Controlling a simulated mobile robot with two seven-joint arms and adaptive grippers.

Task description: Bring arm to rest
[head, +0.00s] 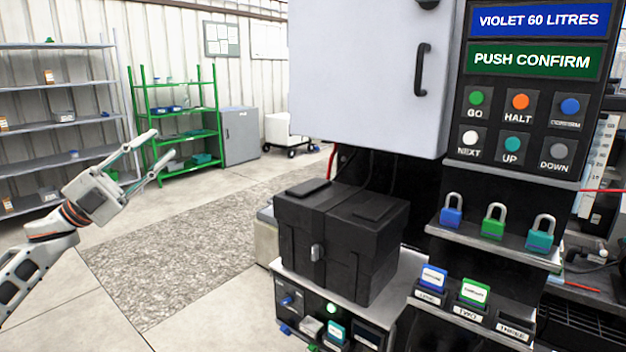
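My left gripper (150,158) is in the left part of the head view, raised over the floor. Its two fingers are spread apart and point right, with nothing between them. It is well apart from the black case and the panel. My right gripper does not show in the head view.
A black lidded case (335,240) stands on a bench at the centre. Right of it are a button panel (518,125), a shelf with three padlocks (493,222) and labelled slots (470,308). Shelving (60,130) stands at the back left. The floor (190,240) between is clear.

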